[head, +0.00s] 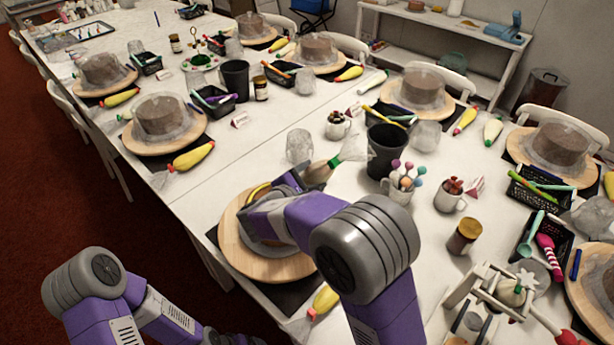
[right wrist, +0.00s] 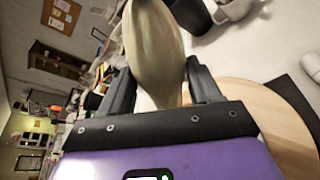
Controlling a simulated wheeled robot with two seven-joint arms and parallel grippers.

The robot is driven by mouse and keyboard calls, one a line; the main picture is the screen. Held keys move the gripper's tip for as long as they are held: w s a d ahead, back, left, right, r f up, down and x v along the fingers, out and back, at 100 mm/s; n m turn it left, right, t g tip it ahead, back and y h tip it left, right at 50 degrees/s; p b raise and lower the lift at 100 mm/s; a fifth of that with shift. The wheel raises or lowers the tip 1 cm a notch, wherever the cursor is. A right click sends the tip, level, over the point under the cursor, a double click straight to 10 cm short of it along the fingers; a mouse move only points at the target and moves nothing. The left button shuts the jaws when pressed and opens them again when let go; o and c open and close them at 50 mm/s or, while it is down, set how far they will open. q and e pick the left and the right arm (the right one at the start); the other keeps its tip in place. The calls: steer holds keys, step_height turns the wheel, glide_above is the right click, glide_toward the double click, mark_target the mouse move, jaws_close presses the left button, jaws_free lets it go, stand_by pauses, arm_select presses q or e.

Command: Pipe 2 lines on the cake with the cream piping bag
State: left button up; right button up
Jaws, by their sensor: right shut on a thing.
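My right gripper (head: 303,178) is shut on a cream piping bag (head: 318,172), held above the far edge of the near wooden turntable (head: 232,250). The bag's clear, crumpled end points up and to the right. In the right wrist view the pale, swollen bag (right wrist: 155,45) sits between the two dark fingers (right wrist: 160,82). My right arm hides most of the middle of this turntable, so its cake cannot be made out. The bag's nozzle is hidden too.
A dark cup (head: 386,150), a clear glass (head: 299,146) and a mug of coloured sticks (head: 402,183) stand close to the right gripper. A yellow piping bag (head: 325,300) lies at the near edge. Other turntables with covered cakes (head: 160,113) line the tables.

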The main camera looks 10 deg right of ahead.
steer(key=shift+s+d+b, duration=0.3)
steer(key=shift+s+d, duration=0.45)
steer(key=shift+s, duration=0.2)
steer(key=shift+s+d+b, duration=0.3)
steer(key=shift+s+d, duration=0.4)
steer(key=shift+s, duration=0.25)
steer(key=o, duration=0.3)
steer(key=shift+f, duration=0.1)
